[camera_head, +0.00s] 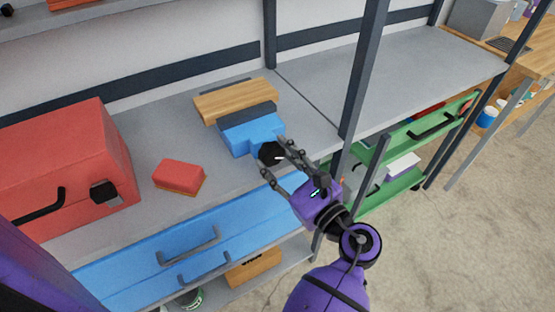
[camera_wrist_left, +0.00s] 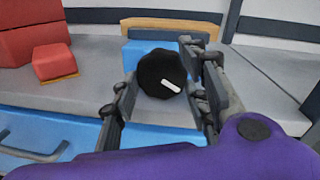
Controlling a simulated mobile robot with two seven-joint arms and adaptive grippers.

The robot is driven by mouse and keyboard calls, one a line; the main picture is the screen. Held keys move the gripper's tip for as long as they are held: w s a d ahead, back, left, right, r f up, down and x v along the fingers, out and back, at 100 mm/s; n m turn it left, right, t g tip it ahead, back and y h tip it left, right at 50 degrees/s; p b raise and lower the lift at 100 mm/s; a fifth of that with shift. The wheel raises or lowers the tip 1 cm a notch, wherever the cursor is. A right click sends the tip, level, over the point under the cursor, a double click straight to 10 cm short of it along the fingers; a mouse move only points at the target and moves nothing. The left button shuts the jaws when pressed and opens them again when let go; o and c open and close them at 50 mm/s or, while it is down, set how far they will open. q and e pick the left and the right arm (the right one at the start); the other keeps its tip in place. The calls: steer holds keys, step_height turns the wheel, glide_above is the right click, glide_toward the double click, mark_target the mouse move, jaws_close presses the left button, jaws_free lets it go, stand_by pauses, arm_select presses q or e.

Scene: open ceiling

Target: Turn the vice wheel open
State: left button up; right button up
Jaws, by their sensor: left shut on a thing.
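The vice (camera_head: 250,131) is a blue block with a dark jaw and stands on the grey workbench, with a wooden block on its far side. Its black wheel (camera_head: 268,153) faces the front of the bench. In the left wrist view the wheel (camera_wrist_left: 155,70) is a dark knob with a white mark at its lower right. My left gripper (camera_head: 277,160) is shut on the wheel, with one finger on each side of it. The blue vice body (camera_wrist_left: 131,54) is partly hidden behind the wheel. My right gripper is not in view.
A red toolbox (camera_head: 60,160) and a small red block (camera_head: 179,176) lie left on the bench. The wooden block (camera_head: 236,99) is behind the vice. Blue drawers (camera_head: 150,258) are below, and a dark shelf post (camera_head: 362,75) rises right of the gripper.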

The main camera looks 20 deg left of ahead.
arm_select(q)
steer(key=shift+a+r+n+p, duration=0.15)
steer(key=shift+n+p, duration=0.15)
steer(key=shift+n, duration=0.7)
steer(key=shift+s+f+n, duration=0.1)
steer(key=shift+f+n, duration=0.1)
steer(key=shift+n, duration=0.7)
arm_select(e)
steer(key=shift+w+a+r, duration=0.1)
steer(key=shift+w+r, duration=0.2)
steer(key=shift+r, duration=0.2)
arm_select(q)
steer(key=o, duration=1.1)
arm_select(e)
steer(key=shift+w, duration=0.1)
